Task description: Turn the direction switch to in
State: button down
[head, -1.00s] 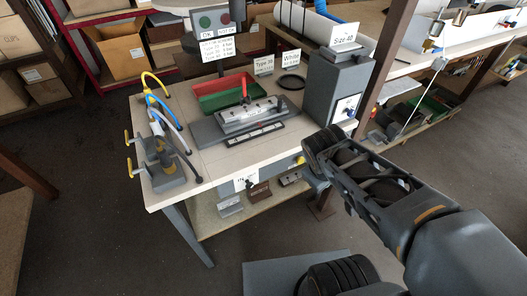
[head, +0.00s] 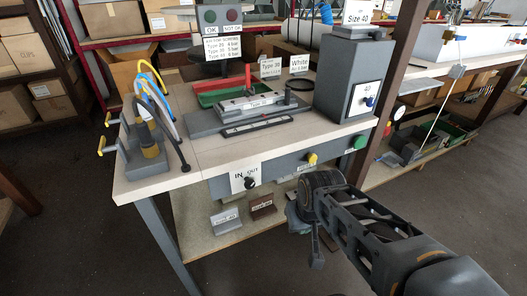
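The direction switch (head: 249,183) is a small black knob on a white plate (head: 238,178) marked IN and OUT, on the bench's front panel. The knob is too small to tell which way it points. My gripper (head: 314,262) is in front of the bench, to the right of and lower than the switch, apart from it. Its fingers are seen from behind and the side, so I cannot tell whether they are open or shut. I see nothing held in it.
A yellow knob (head: 312,159) and a green knob (head: 360,142) stick out right of the switch. Yellow-tipped levers (head: 108,130) stand at the bench's left end. Small labelled blocks (head: 226,219) lie on the lower shelf. The floor in front is clear.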

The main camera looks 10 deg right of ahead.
aim_at(249, 184)
jog(key=z, duration=1.15)
jog(key=k, duration=0.85)
jog(key=u, duration=1.9)
